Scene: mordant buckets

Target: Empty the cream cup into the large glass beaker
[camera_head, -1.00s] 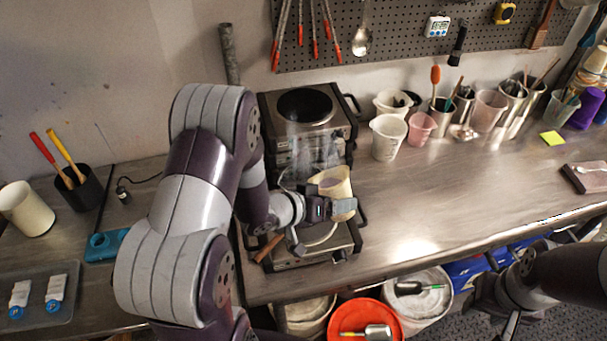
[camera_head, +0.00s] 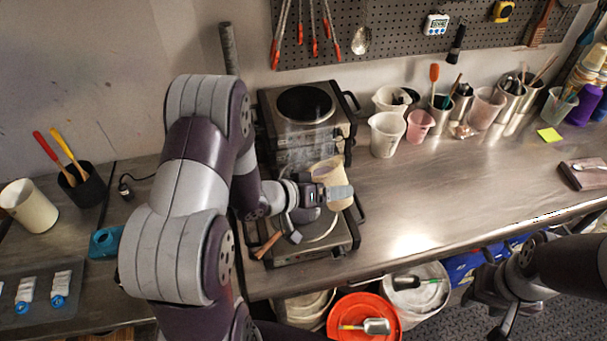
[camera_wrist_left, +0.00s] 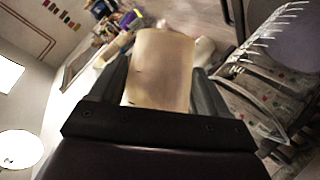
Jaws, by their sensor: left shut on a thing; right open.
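The cream cup (camera_head: 328,171) is held off the counter in front of the rear hot plate. My left gripper (camera_head: 335,196) is shut on it; in the left wrist view the cup (camera_wrist_left: 162,68) sits between both fingers. The cup looks tilted, and its contents cannot be made out. Faint clear streaks show behind the cup; I cannot tell whether they are the large glass beaker. In the left wrist view a clear, marked surface (camera_wrist_left: 262,70) stands right of the cup, possibly the beaker. My right gripper (camera_head: 492,305) is open and empty at the lower right, off the counter.
The rear hot plate (camera_head: 305,103) and front hot plate (camera_head: 285,254) lie close around my left gripper. Several pale cups, including a white one (camera_head: 387,135), stand right of them. An orange bucket (camera_head: 350,312) is below the counter. The counter's right middle (camera_head: 440,190) is clear.

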